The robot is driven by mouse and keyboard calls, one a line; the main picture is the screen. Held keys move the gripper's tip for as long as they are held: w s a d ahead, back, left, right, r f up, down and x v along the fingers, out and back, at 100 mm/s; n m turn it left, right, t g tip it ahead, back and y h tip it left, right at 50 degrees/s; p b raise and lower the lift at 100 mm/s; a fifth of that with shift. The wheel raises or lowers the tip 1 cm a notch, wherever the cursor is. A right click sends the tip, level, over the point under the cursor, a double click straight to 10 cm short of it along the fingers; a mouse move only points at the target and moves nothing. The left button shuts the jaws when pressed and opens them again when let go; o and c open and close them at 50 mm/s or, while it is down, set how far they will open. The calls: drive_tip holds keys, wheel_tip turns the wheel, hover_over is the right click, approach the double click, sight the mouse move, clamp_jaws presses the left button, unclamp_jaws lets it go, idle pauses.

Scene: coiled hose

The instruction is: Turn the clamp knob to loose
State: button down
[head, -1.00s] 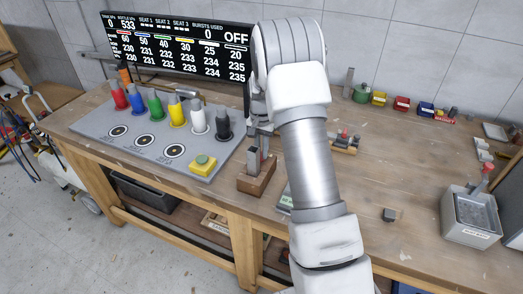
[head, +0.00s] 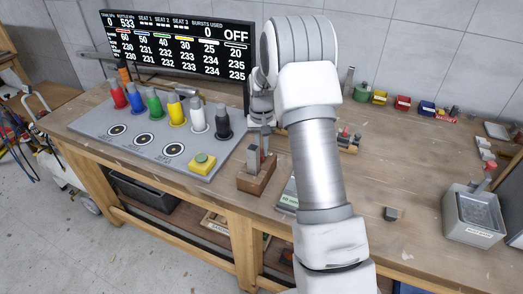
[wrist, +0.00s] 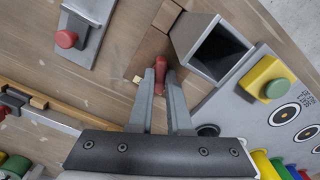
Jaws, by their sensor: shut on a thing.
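A red knob (wrist: 160,70), which appears to be the clamp knob, sits on a wooden block (wrist: 150,48) in the wrist view. My gripper (wrist: 161,68) is shut on it, with one grey finger on each side. The fingers hide part of the knob, and I cannot read its setting. A hollow grey square holder (wrist: 215,50) stands beside the knob.
A display (head: 180,45) reading OFF stands behind. A metal bin (head: 473,215) stands at right.

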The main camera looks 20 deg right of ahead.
drive_tip(key=n, duration=0.6)
drive_tip(key=shift+n, duration=0.3)
drive_tip(key=n, duration=0.6)
idle(0.4)
drive_tip(key=c, duration=0.9)
unclamp_jaws()
drive_tip(key=shift+o, duration=0.2)
wheel_tip(320, 180, up, 18)
drive_tip(key=shift+f, duration=0.25)
